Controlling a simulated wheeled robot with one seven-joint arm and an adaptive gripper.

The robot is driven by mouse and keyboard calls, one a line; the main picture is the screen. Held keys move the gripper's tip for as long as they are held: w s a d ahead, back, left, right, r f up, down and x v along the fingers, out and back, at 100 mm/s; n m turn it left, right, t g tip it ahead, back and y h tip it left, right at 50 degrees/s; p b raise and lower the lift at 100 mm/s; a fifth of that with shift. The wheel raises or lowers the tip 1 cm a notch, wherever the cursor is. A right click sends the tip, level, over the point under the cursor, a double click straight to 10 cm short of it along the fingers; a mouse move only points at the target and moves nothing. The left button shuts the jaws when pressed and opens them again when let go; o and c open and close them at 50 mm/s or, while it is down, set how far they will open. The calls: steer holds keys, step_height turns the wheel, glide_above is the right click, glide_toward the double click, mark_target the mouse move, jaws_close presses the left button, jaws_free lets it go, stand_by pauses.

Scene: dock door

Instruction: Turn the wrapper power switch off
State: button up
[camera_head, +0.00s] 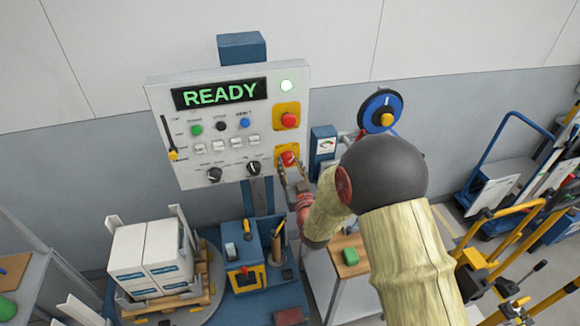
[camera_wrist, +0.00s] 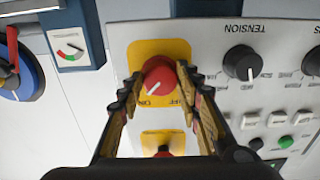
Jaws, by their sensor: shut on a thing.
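The wrapper's white control panel (camera_head: 165,105) shows a green READY display (camera_head: 220,94). The power switch is a red knob (camera_head: 288,158) on a lower yellow plate; it also shows in the wrist view (camera_wrist: 158,74), where the picture is upside down. Its white pointer line slants toward the ON label, with OFF beside it. My gripper (camera_head: 291,173) reaches the knob from below right. In the wrist view its fingers (camera_wrist: 160,80) stand on both sides of the knob, shut on it. The fingers partly hide the plate.
A second red knob (camera_head: 289,120) on a yellow plate sits above. Black TENSION dial (camera_head: 253,168) and white buttons (camera_head: 226,143) lie to the left. A gauge box (camera_head: 322,142) and blue wheel (camera_head: 380,111) stand right. Boxes (camera_head: 150,257) sit on a pallet below.

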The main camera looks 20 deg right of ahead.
steer(key=c, duration=0.3)
steer(key=shift+f+n+b, duration=0.1)
steer(key=shift+n+b, duration=0.3)
steer(key=shift+b, duration=0.2)
steer(key=n+b, duration=0.2)
steer(key=b, duration=0.1)
steer(key=shift+n+b, duration=0.35)
steer(key=shift+n, duration=0.05)
steer(key=n+b, duration=0.5)
steer(key=b, duration=0.1)
steer(key=shift+d, duration=0.1)
steer(key=n+b, duration=0.4)
steer(key=n, duration=0.1)
steer(key=n+b, duration=0.4)
steer(key=shift+r, duration=0.2)
steer(key=shift+n, duration=0.3)
steer(key=o, duration=1.1)
steer(key=shift+o, duration=0.2)
